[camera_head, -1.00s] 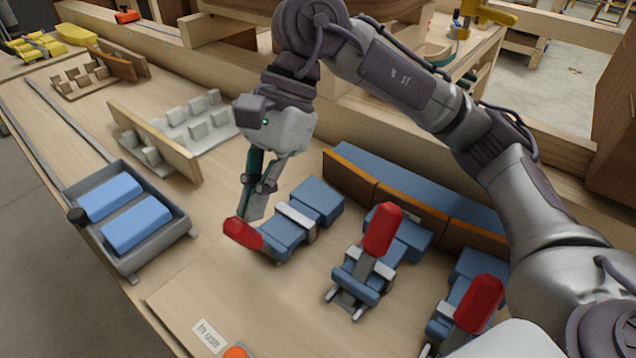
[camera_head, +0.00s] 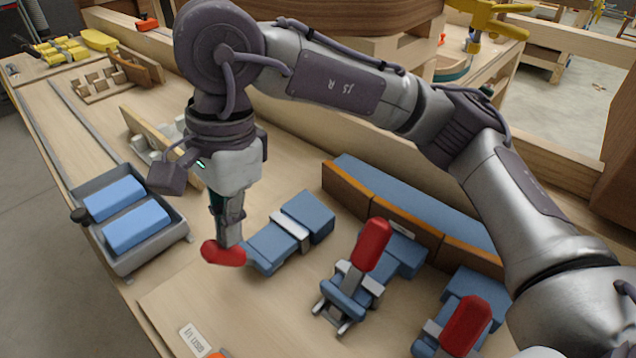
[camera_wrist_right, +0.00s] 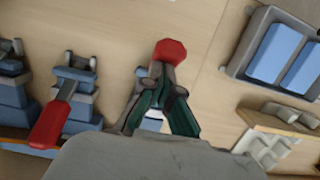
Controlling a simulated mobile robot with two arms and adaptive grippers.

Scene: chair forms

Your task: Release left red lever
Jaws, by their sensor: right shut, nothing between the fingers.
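The left red lever (camera_head: 222,253) lies low and points left from the left blue clamp (camera_head: 272,246). My right gripper (camera_head: 229,242) comes down from above, its fingertips right at the red handle and partly overlapping it. The fingers are shut with nothing between them; whether they touch the handle is unclear. In the right wrist view the red handle (camera_wrist_right: 170,50) shows just beyond the fingertips of my right gripper (camera_wrist_right: 160,78). The fingers hide the lever's joint. My left gripper is not in view.
Two more clamps have raised red levers, the middle one (camera_head: 371,245) and the right one (camera_head: 466,325). A grey tray with blue blocks (camera_head: 182,238) stands left. A wooden-edged blue back piece (camera_head: 345,187) lies behind the clamps. Bare table lies in front of the left clamp.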

